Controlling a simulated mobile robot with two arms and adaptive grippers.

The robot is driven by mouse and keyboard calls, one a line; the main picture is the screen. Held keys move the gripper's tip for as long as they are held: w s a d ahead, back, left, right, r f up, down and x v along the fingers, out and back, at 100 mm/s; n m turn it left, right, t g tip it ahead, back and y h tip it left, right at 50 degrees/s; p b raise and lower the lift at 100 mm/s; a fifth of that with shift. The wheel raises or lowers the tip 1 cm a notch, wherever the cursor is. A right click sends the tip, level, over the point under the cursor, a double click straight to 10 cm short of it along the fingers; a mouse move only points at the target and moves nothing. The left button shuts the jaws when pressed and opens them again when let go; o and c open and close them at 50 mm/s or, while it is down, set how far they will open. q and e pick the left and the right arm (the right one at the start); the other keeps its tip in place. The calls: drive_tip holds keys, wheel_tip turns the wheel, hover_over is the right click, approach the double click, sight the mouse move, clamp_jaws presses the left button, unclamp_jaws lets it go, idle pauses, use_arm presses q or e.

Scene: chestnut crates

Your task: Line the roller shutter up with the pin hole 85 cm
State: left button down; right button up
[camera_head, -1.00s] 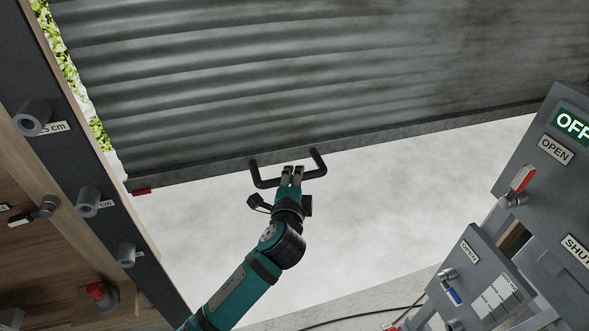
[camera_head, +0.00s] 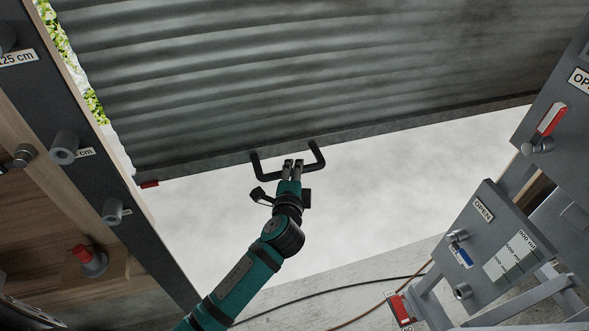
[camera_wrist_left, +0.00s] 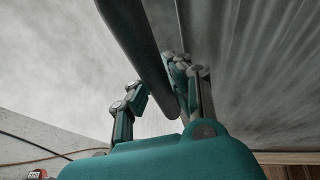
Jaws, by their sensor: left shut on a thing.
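The grey corrugated roller shutter (camera_head: 330,75) fills the top of the head view. Its bottom rail (camera_head: 205,171) hangs above a pale floor and carries a red tab (camera_head: 149,184) at its left end. A black U-shaped handle (camera_head: 318,156) is fixed to the rail; it also shows as a dark bar in the left wrist view (camera_wrist_left: 140,50). My left gripper (camera_head: 293,164) is shut on the handle. Grey pin-hole tubes (camera_head: 64,147) (camera_head: 112,212) sit on the dark post; the tab is between their heights in the picture. Their number labels are hidden or unreadable. My right gripper is out of view.
A higher tube's label reads 125 cm (camera_head: 18,57). A red-topped knob (camera_head: 82,253) stands on the wood at left. Grey boxes (camera_head: 495,235) with levers stand at right. Cables (camera_head: 345,287) lie on the floor. The pale floor below the rail looks clear.

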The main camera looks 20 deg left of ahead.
use_arm(q)
drive_tip(key=c, duration=1.2)
unclamp_jaws()
drive_tip(key=shift+r, duration=0.1)
drive_tip(key=shift+o, duration=0.2)
drive_tip(key=shift+s, duration=0.1)
drive_tip(key=v, duration=1.2)
drive_tip(key=s+f+n+g+h, duration=0.1)
drive_tip(key=s+f+g, duration=0.3)
drive_tip(key=f, duration=1.3)
drive_tip(key=s+f+n+g+h, duration=0.2)
drive_tip(key=s+f+g, duration=0.15)
drive_tip(key=f, duration=1.35)
drive_tip(key=s+a+f+n+g, duration=0.2)
drive_tip(key=s+f, duration=0.4)
drive_tip(key=s, duration=0.4)
drive_tip(key=s+a+f+n+g, duration=0.2)
drive_tip(key=s+a+f+n, duration=0.2)
drive_tip(key=s+f, duration=0.3)
drive_tip(key=s+a+f+n+g, duration=0.3)
drive_tip(key=s+f, duration=0.4)
drive_tip(key=s, duration=0.8)
drive_tip(key=shift+f, duration=0.2)
